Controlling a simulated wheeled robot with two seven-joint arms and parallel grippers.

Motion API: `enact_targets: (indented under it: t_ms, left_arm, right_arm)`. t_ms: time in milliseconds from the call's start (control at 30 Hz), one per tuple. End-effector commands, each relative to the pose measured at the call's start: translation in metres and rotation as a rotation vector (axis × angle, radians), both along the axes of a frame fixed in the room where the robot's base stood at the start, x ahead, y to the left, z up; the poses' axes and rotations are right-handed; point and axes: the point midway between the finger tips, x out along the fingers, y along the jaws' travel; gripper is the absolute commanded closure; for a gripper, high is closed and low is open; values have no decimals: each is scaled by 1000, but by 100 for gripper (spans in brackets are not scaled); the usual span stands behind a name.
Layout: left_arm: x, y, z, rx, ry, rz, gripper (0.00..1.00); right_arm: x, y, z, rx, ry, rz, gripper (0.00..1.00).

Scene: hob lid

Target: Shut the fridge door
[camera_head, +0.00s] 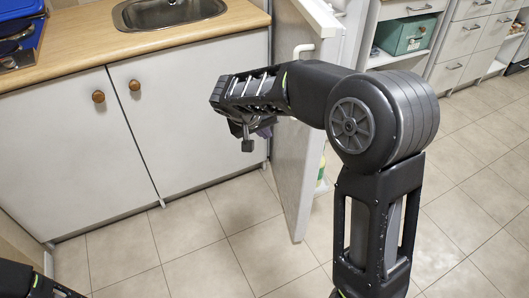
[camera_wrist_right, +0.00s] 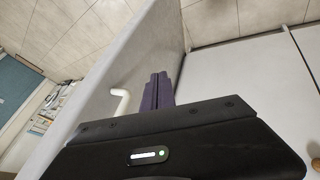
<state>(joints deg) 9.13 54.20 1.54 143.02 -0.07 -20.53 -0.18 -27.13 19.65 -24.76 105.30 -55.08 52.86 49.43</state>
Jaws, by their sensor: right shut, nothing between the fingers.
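The white fridge door (camera_head: 289,185) stands open in the head view, its outer face turned left toward the cupboards. Its white handle (camera_head: 302,50) is near the top. In the right wrist view the door (camera_wrist_right: 135,58) slants across the middle, with the handle (camera_wrist_right: 120,101) left of the fingers. My right gripper (camera_head: 262,130) is shut and empty on the outer-face side of the door. Its purple fingers (camera_wrist_right: 158,90) are together, close to the door face; I cannot tell whether they touch. My left gripper is out of view.
White cupboards (camera_head: 70,140) with round wooden knobs stand left, under a wooden worktop (camera_head: 85,40) with a sink (camera_head: 170,10). Shelves with a green box (camera_head: 403,34) and drawers (camera_head: 465,40) stand at the back right. The tiled floor (camera_head: 190,250) in front is clear.

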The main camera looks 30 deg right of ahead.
Motion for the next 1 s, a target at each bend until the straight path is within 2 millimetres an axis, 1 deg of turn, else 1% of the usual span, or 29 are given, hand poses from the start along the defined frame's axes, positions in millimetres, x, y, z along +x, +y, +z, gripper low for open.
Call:
enact_targets:
  t_ms: [33, 100, 167, 600, 767, 867, 1000]
  left_arm:
    - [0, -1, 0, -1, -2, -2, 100]
    - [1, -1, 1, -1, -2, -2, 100]
    - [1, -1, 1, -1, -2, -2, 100]
    - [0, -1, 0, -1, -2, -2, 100]
    - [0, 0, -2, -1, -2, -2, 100]
    - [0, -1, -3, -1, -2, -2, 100]
    - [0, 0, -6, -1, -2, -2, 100]
  right_arm:
    - [-5, -10, 5, -30, 1, -51, 100]
    - [-13, -19, 9, -56, 4, -112, 100]
    - [-18, -22, 9, -60, 2, -151, 100]
    - [-19, -22, 6, -52, -4, -167, 100]
    - [-16, -28, -4, -53, -4, -166, 100]
    - [-14, -36, -16, -53, -2, -168, 100]
    - [-8, -51, -37, -53, -1, -168, 100]
